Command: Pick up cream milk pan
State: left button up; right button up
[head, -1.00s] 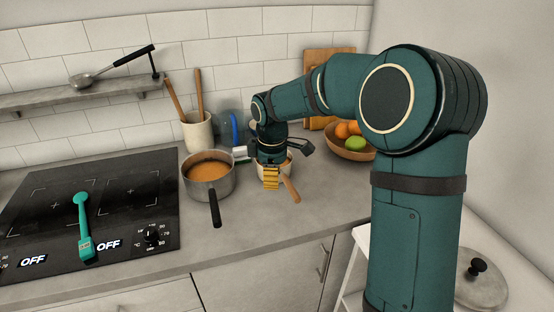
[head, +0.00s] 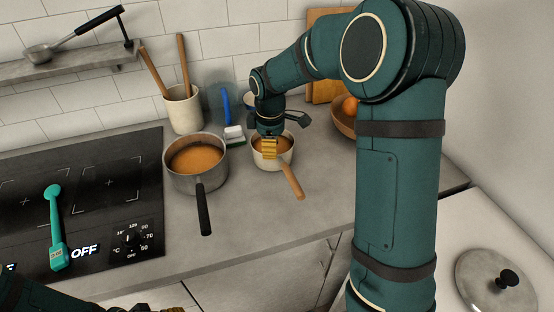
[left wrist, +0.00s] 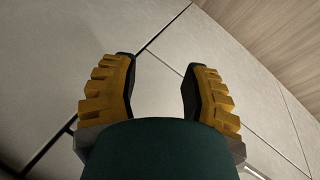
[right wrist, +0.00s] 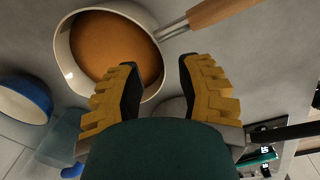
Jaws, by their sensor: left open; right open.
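The cream milk pan (head: 261,163) holds orange-brown liquid and stands on the grey counter, its wooden handle (head: 291,181) pointing toward the front right. My right gripper (head: 269,149) is over the pan. In the right wrist view the cream pan (right wrist: 64,62) lies beyond the open, empty right fingers (right wrist: 157,75), with one finger overlapping its rim. Its wooden handle (right wrist: 215,12) runs to the upper right, outside the fingers. Whether the fingers touch the pan is unclear. My left gripper (left wrist: 160,75) is open and empty, facing light panels; in the head view only a bit shows at the bottom edge.
A steel pot (head: 180,182) with orange-brown liquid and a black handle stands just left of the cream pan. A utensil crock (head: 186,116), a brush (head: 234,132) and a fruit bowl (head: 342,122) are behind. The hob (head: 110,215) is left. Counter in front is clear.

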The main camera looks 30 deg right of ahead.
aim_at(273, 170)
notch_tip(273, 170, down, 3)
jog(key=shift+w+d, duration=0.1)
jog(key=shift+d+f+b, duration=0.2)
jog(key=shift+f+b, duration=0.8)
jog(key=shift+f, duration=1.7)
jog(key=shift+o, duration=0.4)
jog(key=shift+r, duration=0.1)
grip_shut()
